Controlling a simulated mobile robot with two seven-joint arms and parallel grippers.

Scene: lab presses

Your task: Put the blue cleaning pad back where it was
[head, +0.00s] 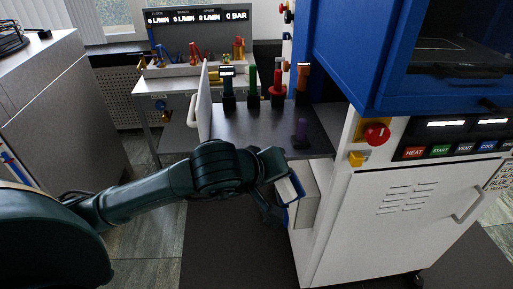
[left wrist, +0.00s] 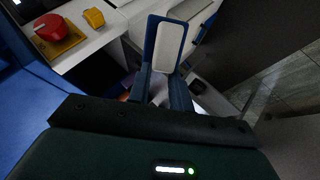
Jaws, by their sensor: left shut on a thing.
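The blue cleaning pad (left wrist: 166,45) has a white face and a blue edge. It stands out from between the fingers of my left gripper (left wrist: 163,90) in the left wrist view, and the gripper is shut on it. In the head view the pad (head: 289,189) shows at the end of my left arm, below the front edge of the dark shelf and beside the white cabinet. My left gripper (head: 270,208) is partly hidden there by its own wrist. My right gripper is in neither view.
The dark shelf (head: 255,128) holds several coloured-handled tools. A red knob (head: 376,134) and a yellow block (head: 357,158) are on the blue-and-white press. A white cabinet door (head: 400,220) is below. A small bench (head: 165,85) stands behind. Floor is open below the arm.

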